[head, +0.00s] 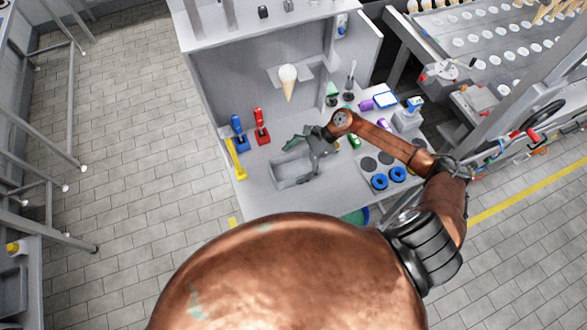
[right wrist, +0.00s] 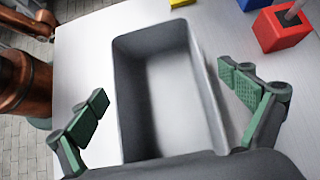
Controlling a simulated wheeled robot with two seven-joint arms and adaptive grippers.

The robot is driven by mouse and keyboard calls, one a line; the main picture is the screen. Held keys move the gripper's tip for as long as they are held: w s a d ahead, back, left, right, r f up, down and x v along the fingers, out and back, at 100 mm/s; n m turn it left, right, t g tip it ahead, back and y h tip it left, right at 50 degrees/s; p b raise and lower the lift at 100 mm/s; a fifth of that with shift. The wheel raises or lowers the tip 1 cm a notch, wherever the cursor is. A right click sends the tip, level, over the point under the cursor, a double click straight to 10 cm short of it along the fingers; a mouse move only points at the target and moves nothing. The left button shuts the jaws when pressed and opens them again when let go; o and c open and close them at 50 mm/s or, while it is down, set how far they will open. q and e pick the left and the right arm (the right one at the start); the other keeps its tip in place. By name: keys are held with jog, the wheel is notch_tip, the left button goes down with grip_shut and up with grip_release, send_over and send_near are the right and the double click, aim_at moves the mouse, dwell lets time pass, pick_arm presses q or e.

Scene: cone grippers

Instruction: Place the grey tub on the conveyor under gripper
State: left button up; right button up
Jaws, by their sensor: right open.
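The grey tub (head: 288,179) is an open, empty rectangular box on the pale workbench, near its front left. In the right wrist view the tub (right wrist: 131,95) lies directly ahead, long side pointing away. My right gripper (head: 299,158) is over the tub with its fingers spread. In the wrist view the green-padded fingers of this gripper (right wrist: 162,88) stand wide apart, one on each side of the tub, and no grip on it shows. A conveyor-like machine with rows of white discs (head: 480,41) stands at the upper right. My left gripper is not in view.
An ice-cream cone (head: 288,82) is behind. Blue rings (head: 380,182) and small bottles lie to the right. A railing post crosses near the conveyor.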

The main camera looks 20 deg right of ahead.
aim_at(278, 178)
jog(key=p+x, duration=0.1)
jog(key=x, duration=0.3)
jog(key=shift+a+f+p, duration=0.15)
jog(key=shift+f+p, duration=0.05)
jog(key=shift+p, duration=0.15)
jog(key=shift+a+f, duration=0.15)
jog(key=shift+f, duration=0.15)
jog(key=c, duration=1.4)
